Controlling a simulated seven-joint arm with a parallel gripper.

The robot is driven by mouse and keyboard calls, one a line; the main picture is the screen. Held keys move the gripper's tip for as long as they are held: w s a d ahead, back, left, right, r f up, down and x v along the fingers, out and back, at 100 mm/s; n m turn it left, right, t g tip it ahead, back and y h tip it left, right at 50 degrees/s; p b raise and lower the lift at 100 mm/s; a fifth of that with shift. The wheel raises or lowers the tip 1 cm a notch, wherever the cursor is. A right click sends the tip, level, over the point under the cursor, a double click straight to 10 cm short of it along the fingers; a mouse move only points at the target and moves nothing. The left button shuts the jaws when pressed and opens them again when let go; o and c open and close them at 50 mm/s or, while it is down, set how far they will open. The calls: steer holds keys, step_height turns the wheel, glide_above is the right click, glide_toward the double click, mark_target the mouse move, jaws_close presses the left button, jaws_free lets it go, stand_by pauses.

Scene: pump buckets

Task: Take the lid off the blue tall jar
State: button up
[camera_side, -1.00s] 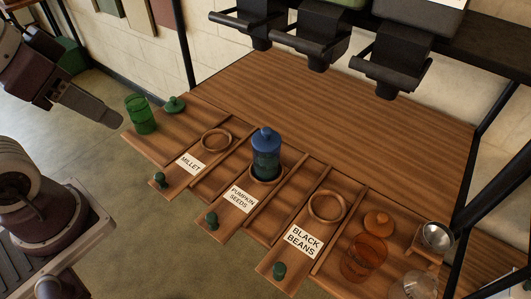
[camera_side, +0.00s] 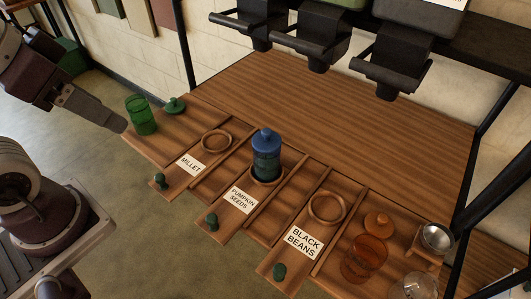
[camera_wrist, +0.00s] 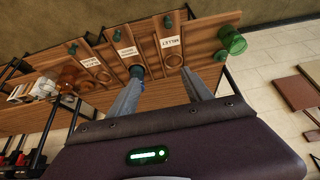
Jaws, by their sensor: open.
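The blue tall jar (camera_side: 266,166) stands upright in the ring of the pumpkin seeds board, with its blue lid (camera_side: 265,139) on top. The jar also shows in the wrist view (camera_wrist: 137,72), small and partly hidden behind one finger. My gripper (camera_wrist: 158,82) is open and empty in the wrist view, its two fingers spread apart. In the side view my gripper (camera_side: 118,122) is at the upper left, near the green jar and well away from the blue jar.
A green jar (camera_side: 141,114) stands open beside its green lid (camera_side: 174,105). An orange jar (camera_side: 364,257) stands open near its orange lid (camera_side: 377,223). A metal scoop cup (camera_side: 436,237) is at the right. Black dispensers (camera_side: 318,45) hang above the back. The wooden counter (camera_side: 320,110) behind the jars is clear.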

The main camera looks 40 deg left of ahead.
steer(key=o, duration=0.4)
steer(key=m+g, duration=0.6)
steer(key=m, duration=1.2)
glide_above(267, 130)
steer(key=f, duration=0.5)
steer(key=s+f, duration=0.1)
steer(key=f, duration=0.2)
steer(key=shift+a+f, duration=0.2)
steer(key=shift+f, duration=0.05)
steer(key=f, duration=0.4)
steer(key=w+f, duration=0.1)
steer(key=f, duration=0.2)
steer(key=shift+d, duration=0.2)
